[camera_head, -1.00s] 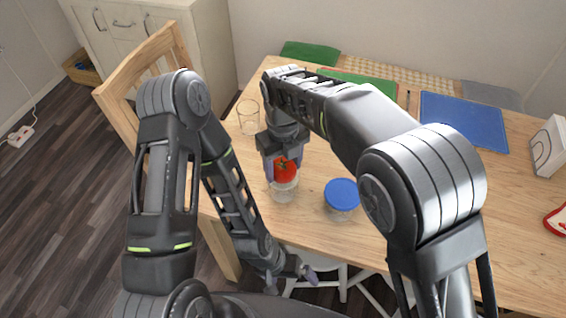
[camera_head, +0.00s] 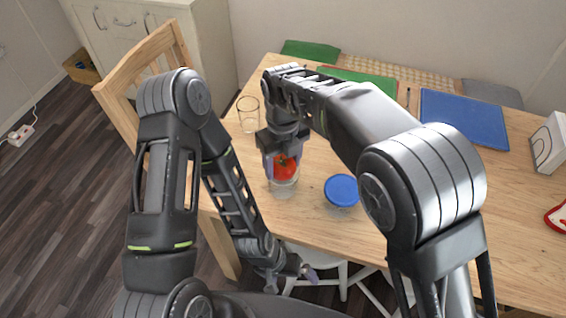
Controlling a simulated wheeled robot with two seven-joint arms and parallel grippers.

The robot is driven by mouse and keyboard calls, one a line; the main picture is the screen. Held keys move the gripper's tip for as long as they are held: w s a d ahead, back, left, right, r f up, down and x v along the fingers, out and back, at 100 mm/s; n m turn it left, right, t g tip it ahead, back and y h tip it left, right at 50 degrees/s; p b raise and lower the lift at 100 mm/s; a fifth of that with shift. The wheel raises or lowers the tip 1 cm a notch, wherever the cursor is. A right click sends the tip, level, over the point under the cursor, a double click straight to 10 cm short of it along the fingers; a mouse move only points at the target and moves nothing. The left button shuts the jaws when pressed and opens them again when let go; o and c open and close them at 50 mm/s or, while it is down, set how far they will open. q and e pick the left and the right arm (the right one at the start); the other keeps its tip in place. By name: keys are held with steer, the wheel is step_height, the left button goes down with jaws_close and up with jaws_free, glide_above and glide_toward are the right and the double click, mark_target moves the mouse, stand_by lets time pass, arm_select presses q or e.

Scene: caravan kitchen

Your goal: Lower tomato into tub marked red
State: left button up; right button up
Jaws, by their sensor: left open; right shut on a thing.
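The red tomato (camera_head: 286,167) with a green top is held in my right gripper (camera_head: 281,168), which points down over the table. The tomato sits at the mouth of a clear tub (camera_head: 284,189), its lower part seeming to be inside the rim. No red mark shows on this tub from here. A second clear tub with a blue lid (camera_head: 341,190) stands just to the right. My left gripper (camera_head: 297,277) is open and empty, low beside the table's front edge.
An empty clear glass (camera_head: 248,114) stands at the table's left. A blue mat (camera_head: 463,120) and a green board (camera_head: 359,83) lie at the back. A wooden chair (camera_head: 140,80) stands left, and a white stool (camera_head: 325,279) is below the front edge.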

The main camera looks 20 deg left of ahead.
mark_target(283, 162)
steer(key=shift+s+d+f, duration=0.1)
steer(key=shift+s+f, duration=0.05)
steer(key=shift+f, duration=0.3)
steer(key=shift+s+d+f, duration=0.1)
steer(key=shift+f, duration=0.3)
steer(key=o, duration=1.4)
steer(key=shift+o, duration=0.7)
steer(key=shift+r, duration=0.15)
steer(key=r, duration=0.8)
steer(key=shift+w+a+r, duration=0.2)
steer(key=shift+r, duration=0.4)
